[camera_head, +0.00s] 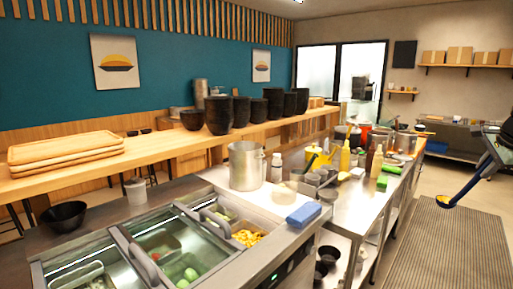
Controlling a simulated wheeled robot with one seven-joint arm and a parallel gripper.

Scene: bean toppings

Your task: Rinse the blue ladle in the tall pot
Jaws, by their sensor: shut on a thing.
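My gripper (491,148) is at the right edge of the head view, partly cut off by the frame. It is shut on the blue ladle (468,188), whose handle slants down and left to its bowl. The bowl shows yellow inside; I cannot tell what it is. The ladle hangs in the air over the grey floor mat, clear of the counter. A tall silver pot (246,166) stands upright on the steel counter, far to the left of the ladle. Its inside is mostly hidden.
A steel counter (337,208) with bottles and containers lies between gripper and pot. A blue sponge-like block (303,214) lies near its front edge. Glass-lidded food bins (160,262) fill the front left. A ribbed mat (455,250) covers free floor at right.

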